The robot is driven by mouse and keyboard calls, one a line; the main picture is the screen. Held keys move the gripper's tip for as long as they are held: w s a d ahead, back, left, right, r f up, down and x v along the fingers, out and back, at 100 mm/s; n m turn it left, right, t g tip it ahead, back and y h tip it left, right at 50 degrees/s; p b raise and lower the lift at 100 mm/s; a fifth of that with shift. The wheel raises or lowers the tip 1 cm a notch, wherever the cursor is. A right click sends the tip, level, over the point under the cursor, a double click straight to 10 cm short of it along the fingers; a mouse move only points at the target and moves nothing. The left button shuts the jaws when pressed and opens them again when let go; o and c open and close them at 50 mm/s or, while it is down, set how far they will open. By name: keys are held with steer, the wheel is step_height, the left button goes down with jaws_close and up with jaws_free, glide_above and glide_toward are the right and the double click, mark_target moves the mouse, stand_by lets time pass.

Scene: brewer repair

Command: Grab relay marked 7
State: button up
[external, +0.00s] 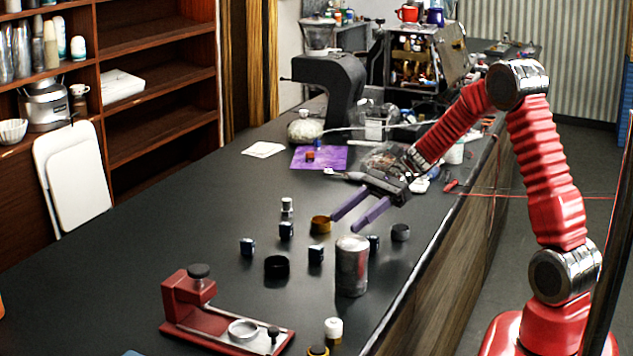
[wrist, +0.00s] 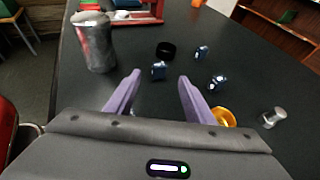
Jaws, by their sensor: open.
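Several small dark blue block-like parts with pale markings, which look like relays, stand on the black counter. In the external view one is at the left (external: 247,246), one further back (external: 286,229), one in the middle (external: 316,254), and one (external: 373,242) is partly hidden behind a metal can. The wrist view shows three: one (wrist: 158,70) ahead between the fingertips, one beyond it to the right (wrist: 201,52), and a nearer one (wrist: 216,83). I cannot read a 7 on any. My gripper (external: 346,221), with purple fingers (wrist: 159,78), is open, empty and above the counter.
A dented metal can (external: 352,266) stands close to the fingers. A black ring (external: 277,267), a brass-coloured ring (external: 320,224), a silver cylinder (external: 287,205) and a dark knob (external: 400,232) are nearby. A red press-like device (external: 218,320) lies in front. The left of the counter is clear.

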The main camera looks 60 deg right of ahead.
mark_target(318, 246)
steer(key=x, duration=0.6)
steer(key=shift+w+a+f, duration=0.15)
steer(key=shift+a+f, duration=0.05)
steer(key=shift+a, duration=0.05)
steer(key=shift+x, duration=2.6)
steer(key=shift+f, duration=0.1)
steer(key=c, duration=1.1)
